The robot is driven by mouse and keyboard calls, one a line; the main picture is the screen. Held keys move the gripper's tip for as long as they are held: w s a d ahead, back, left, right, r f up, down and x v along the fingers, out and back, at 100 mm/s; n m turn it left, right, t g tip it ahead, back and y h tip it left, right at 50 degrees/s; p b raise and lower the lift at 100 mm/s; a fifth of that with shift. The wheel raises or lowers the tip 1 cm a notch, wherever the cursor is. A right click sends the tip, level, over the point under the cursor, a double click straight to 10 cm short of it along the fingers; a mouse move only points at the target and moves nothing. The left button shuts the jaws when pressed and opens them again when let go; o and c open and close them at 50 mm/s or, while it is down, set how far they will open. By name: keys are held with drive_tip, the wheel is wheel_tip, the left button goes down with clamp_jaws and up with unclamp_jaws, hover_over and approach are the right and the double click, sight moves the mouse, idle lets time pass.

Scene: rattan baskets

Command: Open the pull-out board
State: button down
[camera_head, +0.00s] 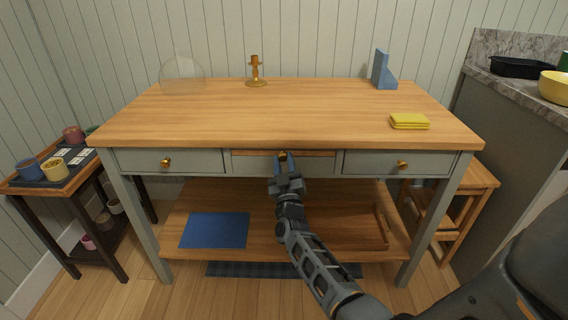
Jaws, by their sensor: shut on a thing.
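The pull-out board (255,153) is a thin wooden strip in the slot under the tabletop, in the middle of the desk's front, between two grey drawers. It looks flush or nearly flush with the front; I cannot tell if it sticks out at all. A small brass knob (283,155) sits at its middle. My gripper (284,160) is at this knob, reaching up from below, and is shut on it. The fingers hide part of the knob and of the board's middle.
The left drawer (200,162) and right drawer (375,163) are shut, each with a brass knob. The wooden tabletop (280,115) bears a candlestick (256,72), glass dome, blue bookend and yellow cloth (409,121). A lower shelf holds a blue mat (215,230). A stool stands right.

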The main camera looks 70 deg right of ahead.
idle(0.3)
drive_tip(key=s+a+p, duration=0.3)
drive_tip(key=a, duration=0.6)
drive_tip(key=s+a+p, duration=0.3)
drive_tip(key=s+a, duration=0.1)
drive_tip(key=a, duration=0.5)
drive_tip(key=s+a+p, duration=0.4)
drive_tip(key=a, duration=0.5)
drive_tip(key=shift+a, duration=0.15)
drive_tip(key=shift+s, duration=0.1)
drive_tip(key=c, duration=0.9)
unclamp_jaws()
drive_tip(key=b+v, duration=0.2)
drive_tip(key=v, duration=0.5)
drive_tip(key=shift+s+a+f, duration=0.15)
drive_tip(key=shift+a+f, duration=0.05)
drive_tip(key=shift+a, duration=0.1)
